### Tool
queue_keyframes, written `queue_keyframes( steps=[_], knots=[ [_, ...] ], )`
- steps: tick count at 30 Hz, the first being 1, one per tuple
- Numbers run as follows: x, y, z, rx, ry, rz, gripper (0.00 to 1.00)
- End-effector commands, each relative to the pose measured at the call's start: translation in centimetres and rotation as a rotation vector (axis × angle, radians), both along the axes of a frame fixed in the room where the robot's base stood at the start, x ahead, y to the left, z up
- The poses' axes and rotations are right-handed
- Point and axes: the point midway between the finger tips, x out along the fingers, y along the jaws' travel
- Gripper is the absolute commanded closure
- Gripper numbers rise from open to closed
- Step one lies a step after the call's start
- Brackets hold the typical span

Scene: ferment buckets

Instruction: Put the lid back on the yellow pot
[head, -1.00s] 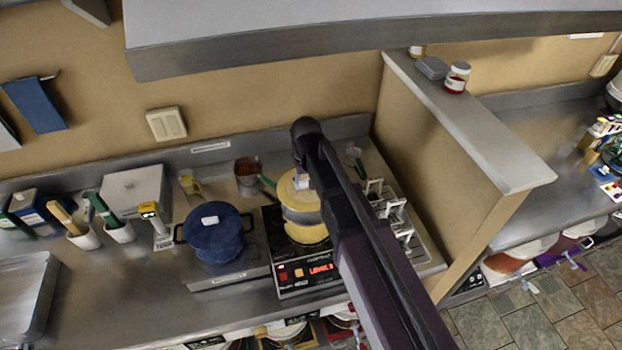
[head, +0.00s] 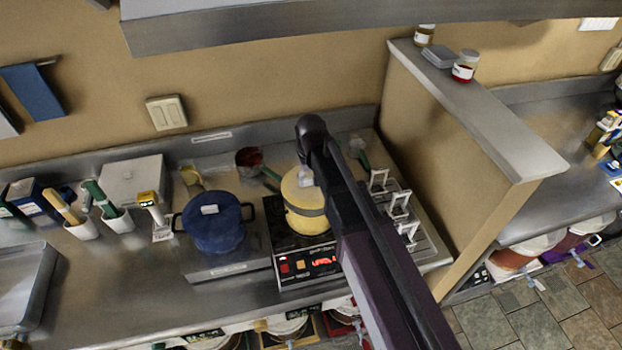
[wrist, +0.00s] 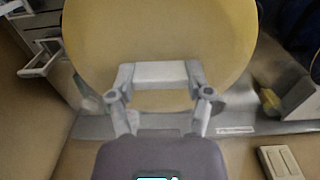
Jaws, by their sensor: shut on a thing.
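The yellow pot (head: 308,222) stands on the black hot plate in the head view, with a grey band below its top edge. The round yellow lid (head: 296,192) is over the pot's mouth, roughly level. It is on the rim or just above it; I cannot tell which. My gripper (head: 306,177) is above the lid, shut on its pale handle. In the wrist view the lid (wrist: 160,35) fills the upper middle, and my gripper (wrist: 158,85) has a finger at each end of the handle (wrist: 160,74). The lid hides the pot's inside.
A blue lidded pot (head: 216,232) stands left of the hot plate (head: 305,266). A small saucepan (head: 249,158) is behind, and a rack with white handles (head: 405,222) is to the right. A partition wall (head: 440,150) rises beyond the rack. An overhead shelf (head: 350,28) crosses the top.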

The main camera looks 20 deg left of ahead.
Motion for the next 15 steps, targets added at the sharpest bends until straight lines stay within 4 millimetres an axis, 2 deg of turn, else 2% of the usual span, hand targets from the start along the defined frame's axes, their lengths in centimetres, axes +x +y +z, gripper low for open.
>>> queue_keyframes(
  steps=[1, 6, 15],
  knots=[
    [0.0, 0.0, -0.7, 0.000, 0.000, 0.000, 0.92],
    [0.0, 0.0, -1.7, 0.000, 0.000, -0.001, 0.92],
    [0.0, -0.1, -2.5, 0.000, 0.000, -0.001, 0.92]
  ],
)
